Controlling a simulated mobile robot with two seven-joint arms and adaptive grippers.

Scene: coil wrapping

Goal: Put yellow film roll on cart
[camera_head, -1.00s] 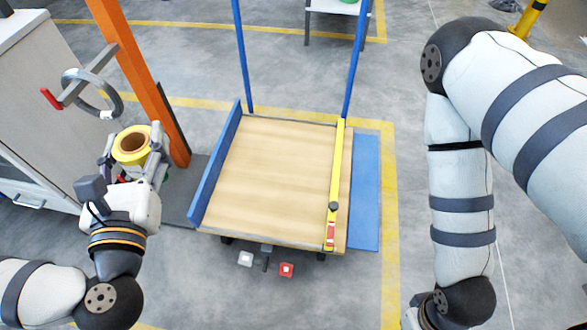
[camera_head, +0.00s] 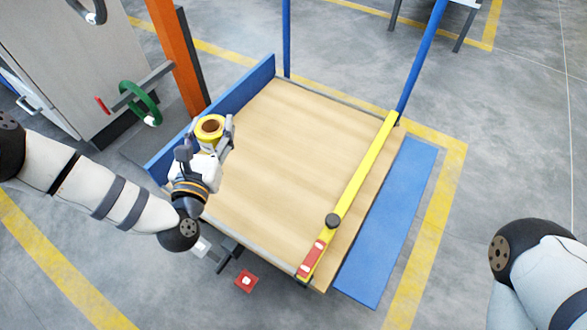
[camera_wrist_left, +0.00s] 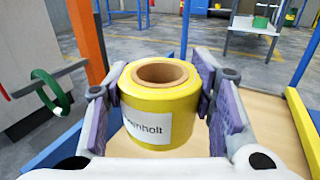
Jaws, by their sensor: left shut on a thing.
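The yellow film roll (camera_head: 210,128) has a brown core and stands upright between the fingers of my left gripper (camera_head: 212,138). In the left wrist view the roll (camera_wrist_left: 160,108) shows a white label, and the gripper (camera_wrist_left: 160,105) is shut on it from both sides. The cart (camera_head: 300,140) has a light wooden deck, blue side boards and blue posts. The roll appears over the left side of the deck, near the blue board (camera_head: 245,88); its height above the deck is hard to tell. My right gripper is out of view.
A yellow bar (camera_head: 355,185) with a black knob lies along the cart's right side. An orange post (camera_head: 175,55) and a grey cabinet (camera_head: 65,50) with a green ring (camera_head: 142,103) stand at left. Most of the deck is clear.

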